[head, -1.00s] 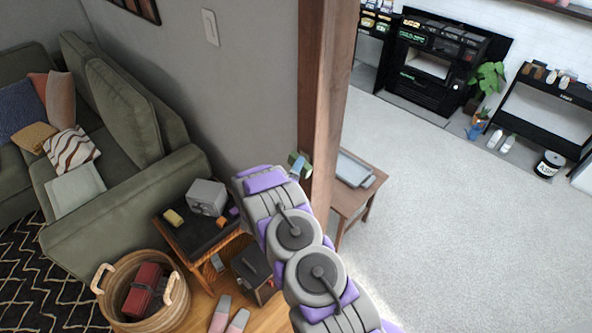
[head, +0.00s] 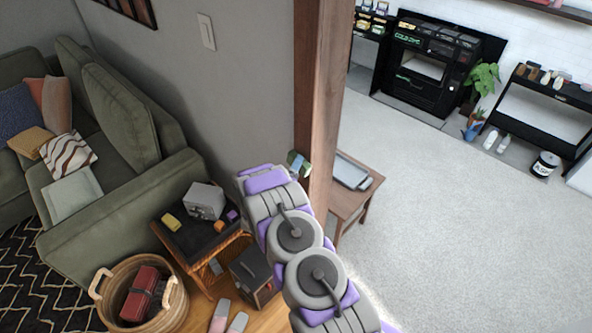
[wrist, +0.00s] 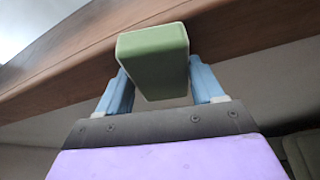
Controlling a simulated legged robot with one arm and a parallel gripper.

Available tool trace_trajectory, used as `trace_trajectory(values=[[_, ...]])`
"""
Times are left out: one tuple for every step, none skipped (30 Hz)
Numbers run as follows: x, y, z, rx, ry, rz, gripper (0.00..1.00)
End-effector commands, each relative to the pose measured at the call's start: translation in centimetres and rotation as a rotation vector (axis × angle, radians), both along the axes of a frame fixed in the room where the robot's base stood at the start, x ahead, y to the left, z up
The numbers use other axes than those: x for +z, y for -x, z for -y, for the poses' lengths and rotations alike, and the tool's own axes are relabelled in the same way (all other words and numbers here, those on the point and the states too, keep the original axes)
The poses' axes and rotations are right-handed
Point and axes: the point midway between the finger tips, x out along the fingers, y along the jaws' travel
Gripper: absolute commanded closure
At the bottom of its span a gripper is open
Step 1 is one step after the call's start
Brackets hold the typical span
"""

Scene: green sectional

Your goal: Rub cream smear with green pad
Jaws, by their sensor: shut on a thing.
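The green pad (wrist: 153,62) is a small block held between the two blue fingers of my gripper (wrist: 160,85) in the wrist view. The fingers press on its left and right sides. In the head view a bit of the pad (head: 292,157) shows past the end of my arm, beside the brown wooden post (head: 322,100). The post crosses behind the pad in the wrist view; I cannot tell whether they touch. No cream smear can be made out in either view.
A low dark-topped table (head: 191,237) holds a grey box (head: 205,201) and small items. A wicker basket (head: 118,268) stands before the green sofa (head: 115,195). A small wooden table (head: 345,203) stands right of the post. The pale carpet (head: 440,230) at right is open.

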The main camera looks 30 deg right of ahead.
Motion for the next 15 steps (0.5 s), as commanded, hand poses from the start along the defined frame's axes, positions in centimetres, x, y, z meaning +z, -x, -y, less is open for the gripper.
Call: trace_trajectory(values=[[0.7, 0.0, 0.0, 0.0, 0.0, 0.001, 0.67], [0.9, 0.0, -0.1, 0.0, 0.0, 0.001, 0.67], [1.3, 0.0, -0.1, 0.0, 0.0, 0.001, 0.67], [1.5, 0.0, -0.1, 0.001, 0.0, 0.001, 0.67], [1.7, 0.0, -0.1, 0.001, 0.0, 0.001, 0.67], [2.0, 0.0, -0.1, 0.001, 0.0, 0.001, 0.67], [2.2, 0.0, -0.1, 0.001, 0.0, 0.001, 0.67], [2.3, 0.0, -0.1, 0.001, 0.0, 0.001, 0.67], [2.4, 0.0, -0.1, 0.001, 0.0, 0.0, 0.67], [2.5, 0.0, -0.1, 0.0, 0.0, 0.0, 0.67], [2.5, 0.0, -0.1, 0.0, 0.0, 0.0, 0.67], [2.5, 0.0, 0.0, 0.0, 0.0, 0.0, 0.67], [2.5, -0.1, 0.1, 0.0, 0.0, 0.0, 0.67], [2.5, -0.1, 0.2, 0.0, 0.001, -0.001, 0.67], [2.4, -0.1, 0.2, 0.001, 0.0, -0.001, 0.67]])
